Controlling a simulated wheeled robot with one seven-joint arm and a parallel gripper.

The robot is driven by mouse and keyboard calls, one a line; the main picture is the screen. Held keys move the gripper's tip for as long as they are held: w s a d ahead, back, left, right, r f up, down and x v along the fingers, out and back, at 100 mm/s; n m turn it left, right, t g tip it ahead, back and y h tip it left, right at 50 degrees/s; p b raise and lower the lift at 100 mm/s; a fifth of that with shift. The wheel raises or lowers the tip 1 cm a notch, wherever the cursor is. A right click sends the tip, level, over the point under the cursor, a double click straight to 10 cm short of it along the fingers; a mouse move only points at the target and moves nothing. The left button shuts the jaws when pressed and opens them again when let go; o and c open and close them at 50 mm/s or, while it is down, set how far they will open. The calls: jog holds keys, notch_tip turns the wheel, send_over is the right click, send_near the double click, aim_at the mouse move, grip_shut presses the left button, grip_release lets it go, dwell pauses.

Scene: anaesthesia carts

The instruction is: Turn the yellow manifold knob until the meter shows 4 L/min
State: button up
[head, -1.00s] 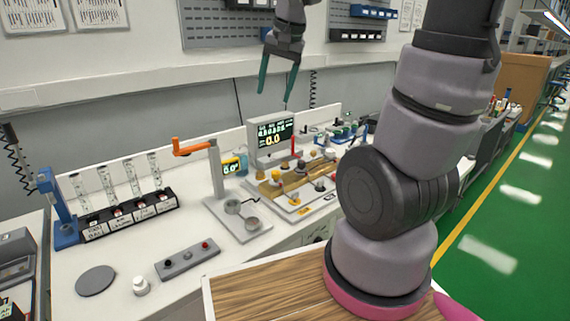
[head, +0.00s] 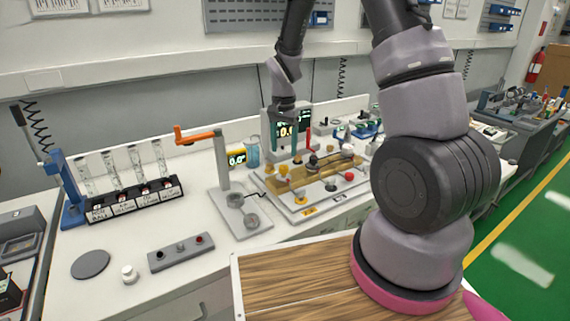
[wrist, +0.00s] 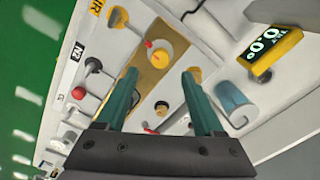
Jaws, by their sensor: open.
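A yellow knob (head: 283,170) sits at the left end of the brass manifold block (head: 325,171). In the wrist view, a yellow-sided round knob (wrist: 158,52) with a red mark shows on the brass strip, just beyond and between my fingertips. It appears to be the same knob. My gripper (head: 290,149) is open and empty above the manifold, with its teal fingers (wrist: 159,76) apart and pointing toward the panel. The grey display (head: 301,113) behind is partly hidden by my gripper. The small yellow meter (head: 237,158) reads 0.0, also in the wrist view (wrist: 266,48).
A post with an orange lever (head: 198,138) stands left of the manifold. A blue cup (wrist: 233,100) sits near the meter. Dark knobs (head: 314,160) and a red knob (head: 350,177) share the panel. A flowmeter rack (head: 135,197) stands at the left.

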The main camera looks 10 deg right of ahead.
aim_at(284, 166)
notch_tip(284, 166, down, 6)
jog(key=shift+f, duration=0.25)
grip_shut()
jog(key=shift+n, duration=0.3)
